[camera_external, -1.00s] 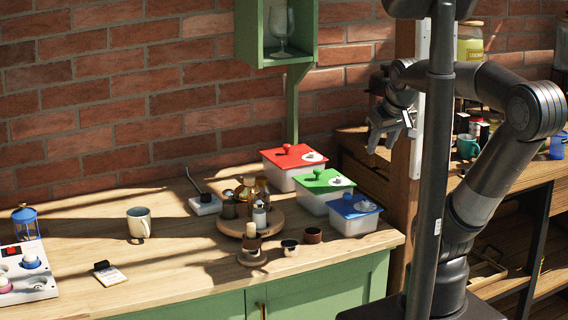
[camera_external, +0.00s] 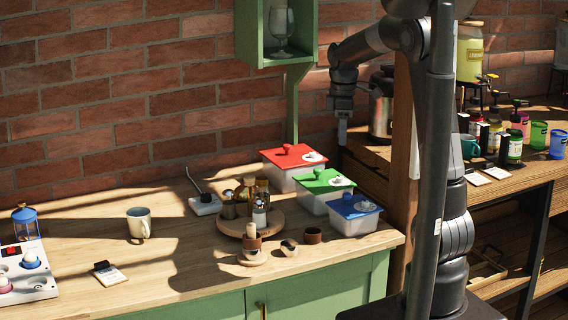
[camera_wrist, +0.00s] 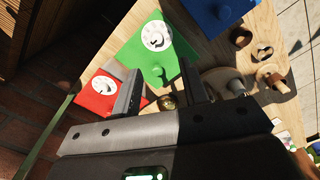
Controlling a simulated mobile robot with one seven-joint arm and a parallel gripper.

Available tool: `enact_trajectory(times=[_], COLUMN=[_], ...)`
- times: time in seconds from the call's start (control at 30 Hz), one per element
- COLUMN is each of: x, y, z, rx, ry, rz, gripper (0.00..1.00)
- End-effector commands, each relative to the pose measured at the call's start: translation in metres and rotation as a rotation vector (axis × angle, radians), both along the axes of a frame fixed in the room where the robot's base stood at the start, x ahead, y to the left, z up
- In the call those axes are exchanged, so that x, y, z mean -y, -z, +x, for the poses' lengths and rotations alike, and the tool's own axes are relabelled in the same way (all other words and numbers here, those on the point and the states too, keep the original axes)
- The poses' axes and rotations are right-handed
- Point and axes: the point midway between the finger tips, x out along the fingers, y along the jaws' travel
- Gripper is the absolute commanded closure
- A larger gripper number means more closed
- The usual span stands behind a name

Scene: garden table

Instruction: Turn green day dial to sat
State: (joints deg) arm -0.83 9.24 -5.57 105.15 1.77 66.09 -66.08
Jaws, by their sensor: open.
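The green-lidded box (camera_external: 322,187) stands on the counter between the red-lidded box (camera_external: 290,165) and the blue-lidded box (camera_external: 354,214). Its lid carries a green knob and a white round day dial (camera_external: 339,181). In the wrist view the green lid (camera_wrist: 136,56) shows its white dial (camera_wrist: 157,36) with a dark pointer; the day lettering is too small to read. My gripper (camera_external: 342,142) points down above and behind the boxes, apart from them. In the wrist view my gripper (camera_wrist: 165,88) is open, its fingers spread and empty, with the green lid beyond them.
A round wooden tray (camera_external: 238,228) with bottles stands left of the boxes. Small cups (camera_external: 312,235) and a candle holder (camera_external: 251,257) are in front. A mug (camera_external: 139,223) stands farther left. A wooden post (camera_external: 400,170) and a shelf with jars are to the right.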

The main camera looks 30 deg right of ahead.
Motion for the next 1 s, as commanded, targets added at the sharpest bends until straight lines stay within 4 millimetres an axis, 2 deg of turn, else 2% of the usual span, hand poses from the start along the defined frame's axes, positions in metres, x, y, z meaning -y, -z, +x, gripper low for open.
enact_trajectory(times=[0.1,0.27,0.7,0.83,1.0], x=[0.001,0.001,0.000,0.000,0.000], y=[0.007,0.019,0.096,0.109,0.115], z=[0.008,0.008,0.006,0.006,0.006], rx=[-0.016,-0.021,-0.021,-0.019,-0.017], ry=[-0.033,-0.043,-0.040,-0.040,-0.040], rz=[-0.001,0.000,0.000,0.000,0.000], gripper=[0.59,0.59,0.59,0.59,0.59])
